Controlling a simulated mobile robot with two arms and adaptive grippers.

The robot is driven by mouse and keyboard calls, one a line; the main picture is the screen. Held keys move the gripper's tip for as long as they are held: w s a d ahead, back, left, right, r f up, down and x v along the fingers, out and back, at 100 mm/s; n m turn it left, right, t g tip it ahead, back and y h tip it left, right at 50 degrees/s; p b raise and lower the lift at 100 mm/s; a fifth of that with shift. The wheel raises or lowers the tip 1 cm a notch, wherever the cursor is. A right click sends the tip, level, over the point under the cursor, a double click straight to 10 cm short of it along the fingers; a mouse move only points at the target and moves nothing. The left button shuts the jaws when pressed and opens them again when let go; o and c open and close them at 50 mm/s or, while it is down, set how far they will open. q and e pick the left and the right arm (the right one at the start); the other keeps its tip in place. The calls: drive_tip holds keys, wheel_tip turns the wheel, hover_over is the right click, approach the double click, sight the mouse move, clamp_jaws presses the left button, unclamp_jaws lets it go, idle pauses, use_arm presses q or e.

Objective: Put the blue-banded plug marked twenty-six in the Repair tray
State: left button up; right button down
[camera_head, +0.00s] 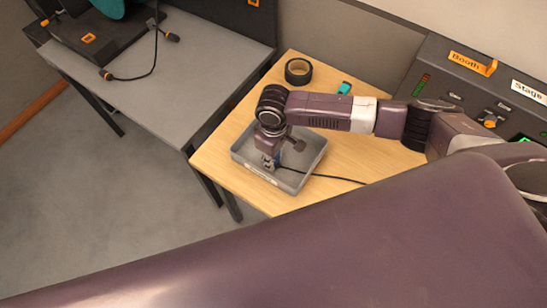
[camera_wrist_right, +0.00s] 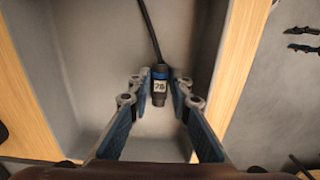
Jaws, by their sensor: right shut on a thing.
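The plug (camera_wrist_right: 159,90) is black with a blue band and a white label whose number looks like 26, though its first digit is unclear. My right gripper (camera_wrist_right: 163,84) is shut on it, a fingertip on each side. A black cable leads off from the plug. In the head view the right gripper (camera_head: 268,160) points down into the grey tray (camera_head: 307,172), inside its walls. The tray's front label is too small to read. It also shows in the wrist view (camera_wrist_right: 205,55). I cannot tell whether the plug touches the tray floor. My left gripper is out of view.
The tray stands on a wooden table (camera_head: 220,155). A black tape roll (camera_head: 298,71) and a teal item (camera_head: 344,88) lie behind it. A fader console (camera_head: 470,85) with Booth and Stage labels is at right. A grey table (camera_head: 190,100) holds a cable with orange-banded plugs (camera_head: 106,75).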

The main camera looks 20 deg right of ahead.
drive_tip(key=shift+f, duration=0.1)
drive_tip(key=c, duration=1.8)
unclamp_jaws()
drive_tip(key=shift+o, duration=0.2)
wheel_tip(320, 180, up, 12)
drive_tip(key=b, duration=0.2)
